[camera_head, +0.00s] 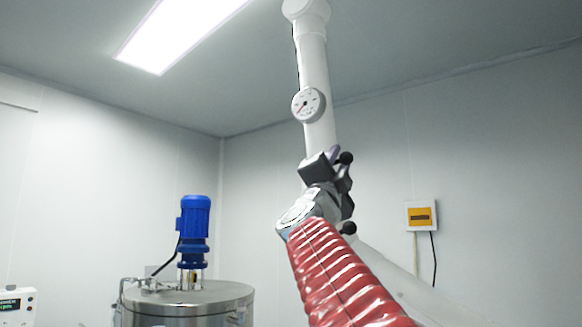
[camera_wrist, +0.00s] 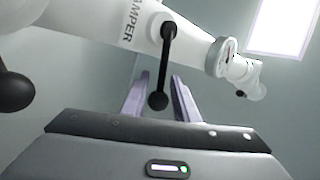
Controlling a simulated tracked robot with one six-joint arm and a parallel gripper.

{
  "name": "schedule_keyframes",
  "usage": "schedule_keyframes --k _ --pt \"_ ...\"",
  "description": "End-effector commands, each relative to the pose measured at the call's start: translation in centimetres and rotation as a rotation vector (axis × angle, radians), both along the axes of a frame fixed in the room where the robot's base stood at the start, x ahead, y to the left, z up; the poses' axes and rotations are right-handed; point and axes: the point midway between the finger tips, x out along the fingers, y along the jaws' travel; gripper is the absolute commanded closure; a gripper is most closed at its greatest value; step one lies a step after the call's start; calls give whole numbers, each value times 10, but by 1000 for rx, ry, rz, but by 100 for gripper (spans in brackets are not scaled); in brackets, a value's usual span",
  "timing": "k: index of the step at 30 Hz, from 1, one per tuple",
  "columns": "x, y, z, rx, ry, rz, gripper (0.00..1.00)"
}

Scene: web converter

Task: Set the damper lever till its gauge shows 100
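The white damper pipe, lettered "AMPER" in the wrist view (camera_wrist: 100,18), carries a black lever (camera_wrist: 165,65) with a round knob (camera_wrist: 158,101). The knob also shows beside my gripper in the head view (camera_head: 346,158). My gripper (camera_wrist: 160,78) is open, its two pale fingers on either side of the lever with gaps showing; I cannot tell whether either touches it. The round white gauge (camera_head: 308,104) sits on the pipe above my gripper. Its red needle points to the lower left; the numerals are too small to read. In the wrist view the gauge (camera_wrist: 224,57) is nearly edge-on.
Another black knob (camera_wrist: 14,92) is close at the left of the wrist view; it also shows below my gripper in the head view (camera_head: 348,228). A steel tank (camera_head: 190,298) with a blue motor (camera_head: 195,217) stands lower left. A yellow-fronted box (camera_head: 421,215) hangs on the right wall.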

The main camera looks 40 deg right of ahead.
Motion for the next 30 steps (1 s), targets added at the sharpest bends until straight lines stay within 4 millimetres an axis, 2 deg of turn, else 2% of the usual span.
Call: schedule_keyframes --k 4,16,30 --pt "0 0 0 0 0 0 73" --pt "0 0 0 0 0 -1 100" --pt "-4 -1 2 -1 -6 -8 100"
